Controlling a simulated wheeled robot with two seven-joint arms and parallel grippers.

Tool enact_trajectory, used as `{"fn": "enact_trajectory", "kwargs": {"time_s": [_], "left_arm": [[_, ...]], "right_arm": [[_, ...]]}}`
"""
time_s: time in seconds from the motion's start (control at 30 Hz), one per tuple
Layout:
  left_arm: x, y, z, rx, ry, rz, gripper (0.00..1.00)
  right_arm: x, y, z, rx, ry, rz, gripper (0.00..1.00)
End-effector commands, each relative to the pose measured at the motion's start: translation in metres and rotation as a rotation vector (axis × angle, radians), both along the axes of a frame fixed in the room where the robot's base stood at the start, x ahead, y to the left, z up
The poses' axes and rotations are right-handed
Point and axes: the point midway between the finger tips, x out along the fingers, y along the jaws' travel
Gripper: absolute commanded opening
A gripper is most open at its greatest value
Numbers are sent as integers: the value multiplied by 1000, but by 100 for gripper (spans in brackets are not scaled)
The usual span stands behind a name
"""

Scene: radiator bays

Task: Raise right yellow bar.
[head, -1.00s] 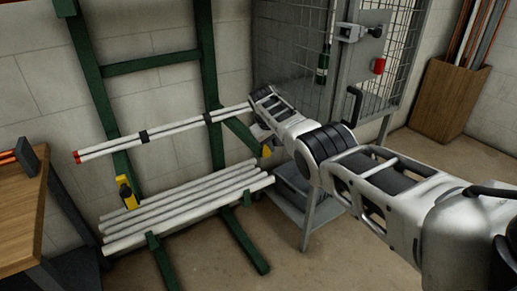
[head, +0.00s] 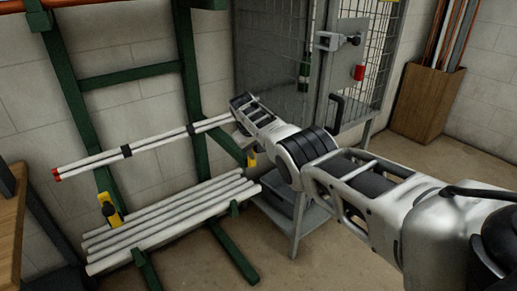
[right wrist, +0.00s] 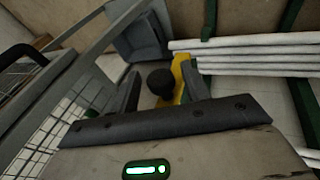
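The right yellow bar (head: 251,158) is a short yellow piece at the right end of the rack. In the head view it shows just below the end of my right arm, and part of it is hidden. In the right wrist view the yellow bar (right wrist: 182,80) shows with a round black knob (right wrist: 160,82). My right gripper (right wrist: 161,88) has its fingers apart, one on each side of the knob. I cannot tell whether they touch it. The left yellow bar (head: 110,208), with a black knob, stands upright at the rack's left. My left gripper is not in view.
Several white tubes (head: 170,222) lie across the green rack (head: 83,110). A pair of longer white tubes (head: 90,165) runs above them. A wire cage (head: 270,60) and a grey stand (head: 296,220) are close to my right arm. A wooden box (head: 425,105) stands farther right.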

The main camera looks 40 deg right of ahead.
Motion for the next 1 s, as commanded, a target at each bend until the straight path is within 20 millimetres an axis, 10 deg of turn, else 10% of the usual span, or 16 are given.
{"fn": "enact_trajectory", "kwargs": {"time_s": [0.27,1.0], "left_arm": [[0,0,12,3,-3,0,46],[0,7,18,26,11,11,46]], "right_arm": [[-3,3,9,1,5,-1,46],[-28,56,130,1,-1,1,46]]}}
